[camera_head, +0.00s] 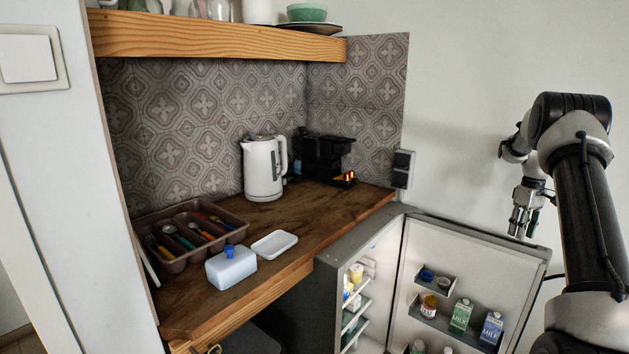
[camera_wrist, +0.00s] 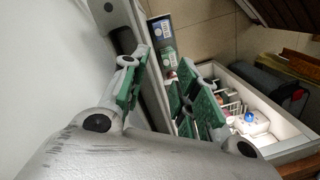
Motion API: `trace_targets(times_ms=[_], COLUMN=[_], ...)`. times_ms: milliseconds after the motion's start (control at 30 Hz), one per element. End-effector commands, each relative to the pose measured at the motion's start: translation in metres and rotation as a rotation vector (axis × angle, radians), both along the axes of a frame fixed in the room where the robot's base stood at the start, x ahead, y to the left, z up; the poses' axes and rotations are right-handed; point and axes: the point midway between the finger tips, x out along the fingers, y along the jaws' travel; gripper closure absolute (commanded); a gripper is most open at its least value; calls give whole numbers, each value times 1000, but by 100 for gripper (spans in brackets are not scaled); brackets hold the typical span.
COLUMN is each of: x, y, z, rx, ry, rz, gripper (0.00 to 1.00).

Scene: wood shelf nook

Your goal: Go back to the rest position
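My gripper (camera_head: 524,222) hangs at the right in the head view, in front of the pale wall and above the far edge of the open fridge door (camera_head: 478,235). In the wrist view my gripper (camera_wrist: 162,85) has its two green-padded fingers spread apart. I see nothing held between them. The fridge door edge and some cartons (camera_wrist: 163,48) show behind the gap. The fridge (camera_head: 345,270) stands open below the counter, partly cut off by the frame.
On the wooden counter (camera_head: 330,210) are a white kettle (camera_head: 263,170), a black coffee machine (camera_head: 322,157), a cutlery tray (camera_head: 176,255), a blue-knobbed butter dish (camera_head: 231,268) and a white dish (camera_head: 274,244). Milk cartons (camera_head: 461,315) stand in the door. A shelf (camera_head: 220,40) overhangs.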

Motion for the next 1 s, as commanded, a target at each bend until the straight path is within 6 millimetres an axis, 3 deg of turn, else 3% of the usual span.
trace_targets(times_ms=[267,400,600,800,1000], x=[-70,-122,-210,-299,-371], y=[71,120,186,238,271], z=[63,107,154,176,181], rx=[-25,-43,-58,-55,-37], ry=[20,-1,-57,-142,-259], rz=[-263,-371,-464,-474,-397], gripper=[70,70,70,70,70])
